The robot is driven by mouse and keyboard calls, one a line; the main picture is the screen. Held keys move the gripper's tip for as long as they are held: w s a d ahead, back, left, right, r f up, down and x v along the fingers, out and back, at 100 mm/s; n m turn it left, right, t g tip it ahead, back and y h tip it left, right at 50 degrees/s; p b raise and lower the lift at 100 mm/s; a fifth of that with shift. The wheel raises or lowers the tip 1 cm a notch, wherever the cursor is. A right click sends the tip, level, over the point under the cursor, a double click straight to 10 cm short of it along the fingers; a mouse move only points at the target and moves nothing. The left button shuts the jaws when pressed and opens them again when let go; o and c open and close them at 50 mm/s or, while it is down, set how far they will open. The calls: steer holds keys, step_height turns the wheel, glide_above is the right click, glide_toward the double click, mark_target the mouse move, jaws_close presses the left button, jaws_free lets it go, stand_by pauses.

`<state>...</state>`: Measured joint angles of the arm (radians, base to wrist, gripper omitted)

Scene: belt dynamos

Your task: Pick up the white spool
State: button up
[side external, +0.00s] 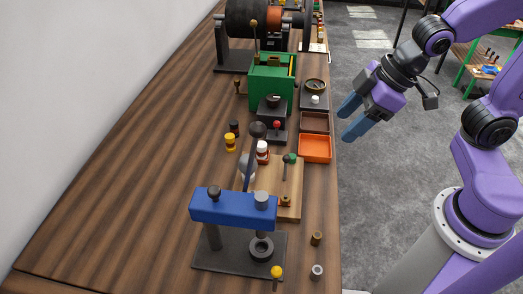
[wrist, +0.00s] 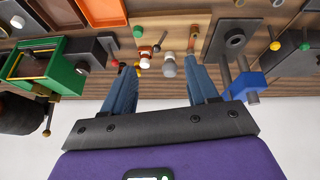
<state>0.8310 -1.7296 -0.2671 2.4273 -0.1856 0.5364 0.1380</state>
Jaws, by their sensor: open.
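A small pale cylinder (side external: 317,271) with a dark top hole stands near the front right table edge; it looks like the white spool. In the wrist view a pale round piece (wrist: 277,3) at the top right edge seems to be the same one. Another small white piece (side external: 315,99) sits in a dark tray further back and shows at the left in the wrist view (wrist: 18,22); I cannot tell its shape. My gripper (side external: 349,118) is open and empty, raised beyond the table's right edge, apart from both. Its blue fingers (wrist: 162,72) are spread in the wrist view.
A blue press (side external: 232,207) on a dark plate stands at the front, with a yellow knob (side external: 276,270) and a brass cylinder (side external: 316,238) close by. An orange tray (side external: 315,147), a wooden board (side external: 289,205) and a green box (side external: 271,82) stand further back. The table's left is clear.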

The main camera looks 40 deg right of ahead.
steer(key=w+a+r+m+t+y, duration=0.1)
steer(key=w+a+t+y, duration=0.15)
steer(key=w, duration=0.35)
steer(key=w+a+r+t+y, duration=0.1)
steer(key=w+t+y, duration=0.15)
steer(key=w, duration=0.25)
glide_toward(264, 144)
steer(key=shift+w+a+f, duration=0.35)
steer(key=shift+w, duration=0.25)
steer(key=shift+x, duration=3.75)
steer(key=shift+s+a, duration=0.15)
jaws_close()
